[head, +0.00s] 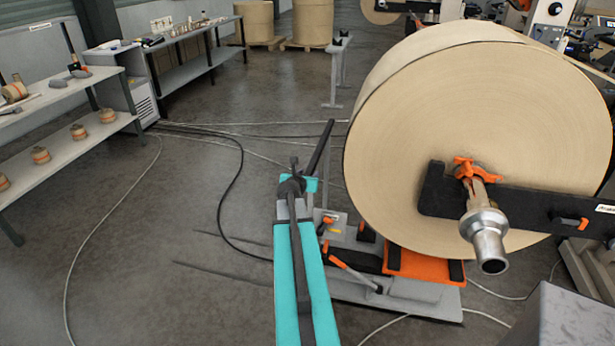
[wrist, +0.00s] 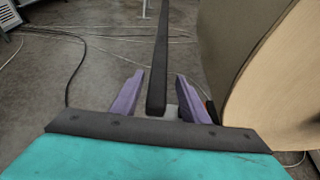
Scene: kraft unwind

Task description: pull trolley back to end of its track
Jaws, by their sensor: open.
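The trolley (head: 335,238) is a low grey base with an orange cradle (head: 425,266), under a large kraft roll (head: 480,130). Two thin dark track lines (head: 225,278) run left from it along the floor. A dark bar (head: 320,147), which looks like its handle, rises past the end of my arm; its joint to the trolley is hidden. In the wrist view, my gripper (wrist: 159,75) is open, with purple fingers on either side of the dark bar and visible gaps. I cannot tell how deep the bar sits. My fingers are hidden in the head view.
A black arm with a metal spindle (head: 485,235) holds the roll at right. Shelves (head: 70,150) with small rolls stand at left. Cables (head: 235,180) cross the floor. Open floor lies left of the trolley. A grey block (head: 565,315) is at lower right.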

